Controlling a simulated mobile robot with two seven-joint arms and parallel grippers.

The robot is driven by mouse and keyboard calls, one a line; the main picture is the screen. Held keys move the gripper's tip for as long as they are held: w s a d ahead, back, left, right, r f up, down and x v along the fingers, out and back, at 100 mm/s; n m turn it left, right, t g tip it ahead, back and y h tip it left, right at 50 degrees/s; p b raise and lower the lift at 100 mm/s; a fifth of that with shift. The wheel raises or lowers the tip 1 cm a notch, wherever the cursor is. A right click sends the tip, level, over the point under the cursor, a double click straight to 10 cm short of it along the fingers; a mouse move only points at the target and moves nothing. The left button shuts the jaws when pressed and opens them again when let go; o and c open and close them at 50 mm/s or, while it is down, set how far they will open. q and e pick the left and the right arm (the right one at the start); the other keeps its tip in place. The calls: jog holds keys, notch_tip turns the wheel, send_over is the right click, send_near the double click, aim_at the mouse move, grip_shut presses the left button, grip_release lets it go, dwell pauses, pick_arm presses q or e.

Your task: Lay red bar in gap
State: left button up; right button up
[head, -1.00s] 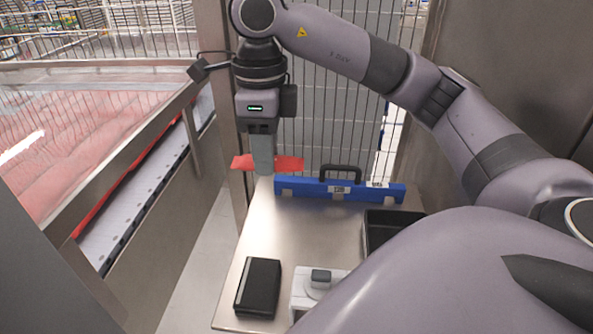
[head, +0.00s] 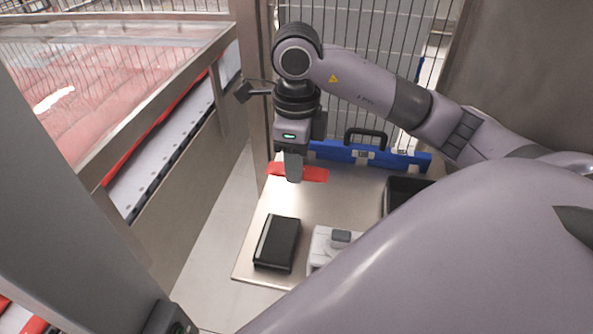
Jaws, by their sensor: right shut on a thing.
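The red bar (head: 316,175) is a flat red strip lying crosswise in the jaws of my right gripper (head: 294,177). The gripper points down and is shut on the bar, whose ends stick out to both sides. The bar is above the far left part of the metal table (head: 335,210), in front of the blue case. A long red strip (head: 155,140) runs along the conveyor side at left. I cannot make out a gap in it. A piece of red and white edging (head: 18,318) shows at the bottom left corner. My left gripper is not in view.
On the table are a blue case (head: 405,160) with a black handle, a black box (head: 277,243), a grey-white device (head: 332,246) and a black tray (head: 402,192). A metal frame and rail (head: 160,100) stand at left. A wire fence stands behind.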

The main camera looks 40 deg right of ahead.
aim_at(296, 206)
jog(key=shift+f, duration=4.45)
jog(key=shift+f, duration=0.2)
jog(key=o, duration=1)
jog(key=shift+r, duration=0.1)
